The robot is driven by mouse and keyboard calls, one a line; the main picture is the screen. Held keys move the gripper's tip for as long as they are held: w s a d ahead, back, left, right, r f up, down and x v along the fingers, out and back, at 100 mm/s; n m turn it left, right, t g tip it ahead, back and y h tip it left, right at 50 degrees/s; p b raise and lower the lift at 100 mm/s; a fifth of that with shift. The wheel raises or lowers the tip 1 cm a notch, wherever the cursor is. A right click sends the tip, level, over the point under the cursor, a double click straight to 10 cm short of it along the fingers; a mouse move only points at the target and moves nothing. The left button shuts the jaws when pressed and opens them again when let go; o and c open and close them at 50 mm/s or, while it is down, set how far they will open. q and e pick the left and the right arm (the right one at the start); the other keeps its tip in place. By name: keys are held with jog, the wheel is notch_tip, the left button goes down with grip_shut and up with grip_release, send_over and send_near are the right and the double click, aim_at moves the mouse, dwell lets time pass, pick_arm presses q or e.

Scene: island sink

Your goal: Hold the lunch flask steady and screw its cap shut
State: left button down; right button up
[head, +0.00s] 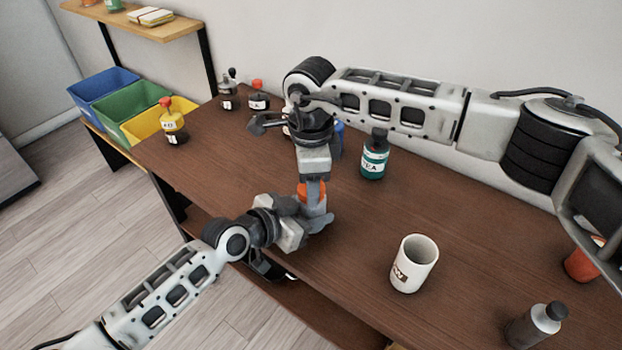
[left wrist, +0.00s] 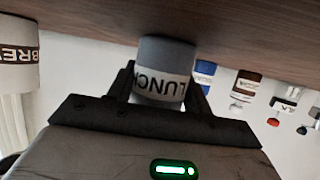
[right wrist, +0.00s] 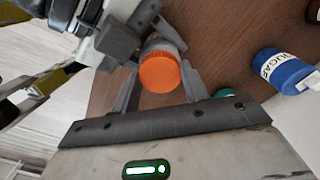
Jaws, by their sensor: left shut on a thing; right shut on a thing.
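The lunch flask (left wrist: 163,88), grey with a white LUNCH label, stands at the table's front edge. My left gripper (head: 303,228) is shut around its body from the front. The flask's orange cap (right wrist: 160,72) sits on top of it in the right wrist view and shows partly in the head view (head: 303,191). My right gripper (right wrist: 158,88) comes down from above, its fingers on either side of the cap, shut on it. The thread between cap and flask is hidden, so I cannot tell how tight the cap is.
A white mug (head: 413,265) stands to the right, with a grey bottle (head: 537,325) beyond it. A teal bottle (head: 374,160) and a blue sugar jar (right wrist: 285,70) stand behind the flask. The table's middle left is clear.

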jog(key=o, duration=1.2)
jog(key=shift+c, duration=0.2)
jog(key=shift+r, duration=0.15)
notch_tip(320, 180, up, 12)
pick_arm(q)
jog(key=c, duration=0.5)
grip_release()
jog(key=shift+a, duration=0.1)
jog(key=shift+v, duration=7.9)
pick_arm(e)
jog(key=shift+f, duration=0.4)
